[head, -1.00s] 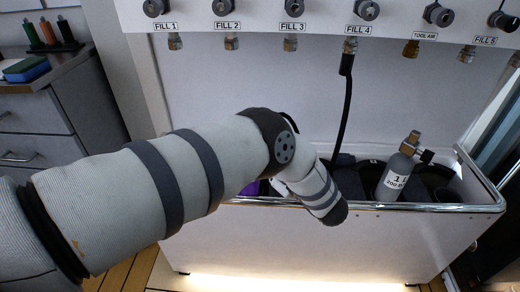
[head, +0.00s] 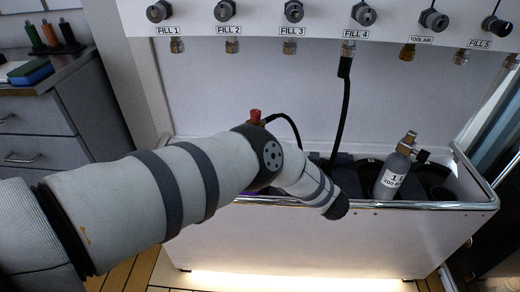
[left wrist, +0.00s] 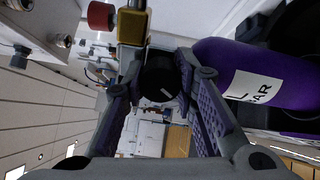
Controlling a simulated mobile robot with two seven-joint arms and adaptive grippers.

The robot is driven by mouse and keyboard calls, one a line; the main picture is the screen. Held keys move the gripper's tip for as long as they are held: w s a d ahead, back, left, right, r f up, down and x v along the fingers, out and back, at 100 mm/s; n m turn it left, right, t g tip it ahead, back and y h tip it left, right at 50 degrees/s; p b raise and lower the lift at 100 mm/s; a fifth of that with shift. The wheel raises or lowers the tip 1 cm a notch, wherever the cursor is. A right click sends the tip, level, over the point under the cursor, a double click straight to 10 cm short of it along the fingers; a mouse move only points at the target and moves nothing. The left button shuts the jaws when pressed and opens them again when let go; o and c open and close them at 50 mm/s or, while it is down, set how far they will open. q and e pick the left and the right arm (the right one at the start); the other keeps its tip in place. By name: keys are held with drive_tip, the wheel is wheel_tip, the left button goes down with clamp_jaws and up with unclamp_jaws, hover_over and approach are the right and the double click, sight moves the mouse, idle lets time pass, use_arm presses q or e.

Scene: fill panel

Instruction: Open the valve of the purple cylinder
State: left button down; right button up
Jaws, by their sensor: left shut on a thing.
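The purple cylinder (left wrist: 255,72) lies across the right of the left wrist view, with a white label on its side. A brass valve (left wrist: 132,26) with a red knob (left wrist: 101,15) shows at the top there; the red knob also shows above my arm in the head view (head: 256,115). My left gripper (left wrist: 160,70) has its two fingers on either side of a round black knob (left wrist: 159,78) with a white mark, and is shut on it. In the head view my arm hides this gripper and most of the purple cylinder. My right gripper is not in view.
A grey cylinder (head: 393,174) stands in the right of the white tub (head: 420,206). A black hose (head: 341,115) hangs from FILL 4 into the tub. The fill panel (head: 195,14) runs above. A drawer cabinet (head: 40,130) stands at left.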

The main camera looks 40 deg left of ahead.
use_arm(q)
drive_tip(key=n, duration=0.4)
drive_tip(key=shift+r+n+p, duration=0.15)
drive_tip(key=shift+n+p, duration=0.6)
drive_tip(key=shift+n, duration=1.45)
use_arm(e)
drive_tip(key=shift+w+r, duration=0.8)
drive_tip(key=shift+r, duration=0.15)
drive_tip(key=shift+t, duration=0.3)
use_arm(q)
drive_tip(key=c, duration=1.3)
unclamp_jaws()
drive_tip(key=v, duration=0.7)
drive_tip(key=shift+d, duration=0.3)
